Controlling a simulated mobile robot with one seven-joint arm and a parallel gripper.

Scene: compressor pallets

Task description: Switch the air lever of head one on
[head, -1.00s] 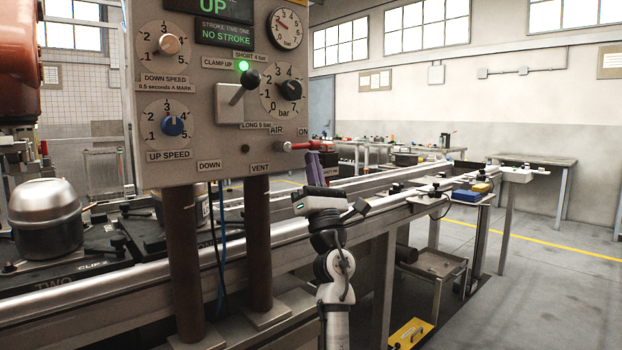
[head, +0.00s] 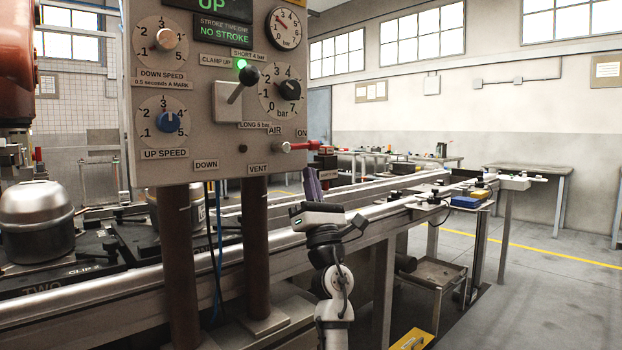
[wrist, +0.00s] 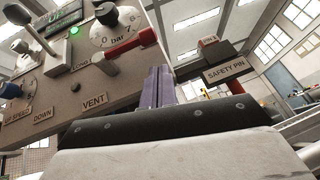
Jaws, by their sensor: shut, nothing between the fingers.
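The air lever (head: 304,146) has a red handle and sits at the lower right of the control panel, between the AIR and ON labels. It lies about level, its handle pointing right below ON. In the wrist view the red lever (wrist: 130,46) shows behind and left of the fingers. My gripper (head: 311,182) has purple fingers pointing up, below the lever handle in the head view, with a visible gap. In the wrist view my gripper (wrist: 158,86) has its fingers together and empty.
The panel (head: 205,110) carries knobs, gauges and a black-balled clamp lever (head: 244,83). A box labelled SAFETY PIN (wrist: 225,70) stands right of the fingers in the wrist view. A metal rail (head: 380,210) runs behind my gripper. Open floor lies to the right.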

